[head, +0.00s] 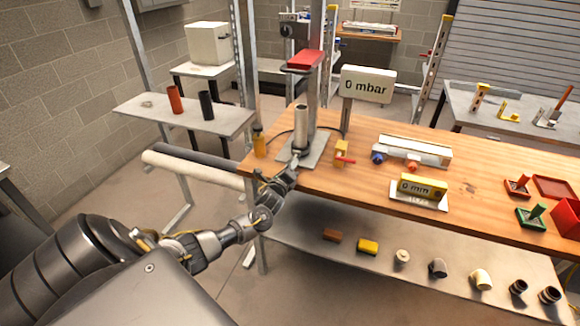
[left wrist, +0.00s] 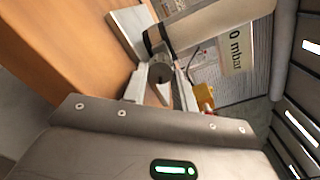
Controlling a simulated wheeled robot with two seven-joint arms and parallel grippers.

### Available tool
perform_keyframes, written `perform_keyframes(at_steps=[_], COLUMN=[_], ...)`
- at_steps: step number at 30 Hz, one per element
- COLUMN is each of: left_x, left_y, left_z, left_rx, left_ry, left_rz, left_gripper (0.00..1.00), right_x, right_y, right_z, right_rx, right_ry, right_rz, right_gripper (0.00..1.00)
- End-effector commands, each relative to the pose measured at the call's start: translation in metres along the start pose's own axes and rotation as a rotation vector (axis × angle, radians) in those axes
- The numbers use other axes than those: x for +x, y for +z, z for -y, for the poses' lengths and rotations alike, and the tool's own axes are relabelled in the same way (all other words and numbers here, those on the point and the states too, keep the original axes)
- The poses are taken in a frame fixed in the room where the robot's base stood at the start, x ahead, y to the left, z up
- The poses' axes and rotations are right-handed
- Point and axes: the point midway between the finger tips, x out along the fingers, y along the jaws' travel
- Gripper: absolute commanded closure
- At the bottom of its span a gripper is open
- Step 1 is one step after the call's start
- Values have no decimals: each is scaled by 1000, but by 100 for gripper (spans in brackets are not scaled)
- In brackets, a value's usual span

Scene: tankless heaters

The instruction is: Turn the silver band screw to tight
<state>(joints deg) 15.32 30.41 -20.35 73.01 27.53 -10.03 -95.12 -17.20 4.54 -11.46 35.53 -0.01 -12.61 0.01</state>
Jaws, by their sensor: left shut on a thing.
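A silver upright pipe (head: 300,128) stands on a grey plate (head: 318,150) at the near left of the wooden bench. In the left wrist view the pipe (left wrist: 215,25) lies across the top with a dark band (left wrist: 152,38) round it. A dark round screw head (left wrist: 160,72) sits at the band, between the fingers of my left gripper (left wrist: 160,88). The gripper (head: 294,166) is shut on this screw, low on the near side of the pipe. The head view does not show the screw clearly, since the gripper covers it. My right gripper is out of view.
A sign (head: 368,84) reads 0 mbar behind the pipe. A red-topped stand part (head: 305,60) overhangs it. A yellow valve with a red handle (head: 342,154) stands close to the right. A yellow gauge (head: 422,187) reads 0 mm. Fittings lie on the lower shelf (head: 320,262).

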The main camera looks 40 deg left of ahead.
Motion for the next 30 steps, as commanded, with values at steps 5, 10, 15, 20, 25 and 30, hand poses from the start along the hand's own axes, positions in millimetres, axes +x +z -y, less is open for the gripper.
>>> perform_keyframes(at_steps=[5,10,15,20,25,30], left_x=[0,0,0,0,-1,-1], left_y=[0,0,0,0,0,-1], left_z=[0,0,0,-1,-2,-4], left_rx=[12,11,10,10,11,12], left_ry=[0,0,0,2,5,7], left_rz=[0,0,0,0,-1,-2], left_gripper=[95,95,66,51,51,51], right_x=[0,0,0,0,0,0], right_y=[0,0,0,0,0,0], right_z=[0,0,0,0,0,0], right_rx=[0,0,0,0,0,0], right_ry=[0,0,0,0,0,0], right_rz=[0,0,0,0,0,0], right_gripper=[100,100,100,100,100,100])
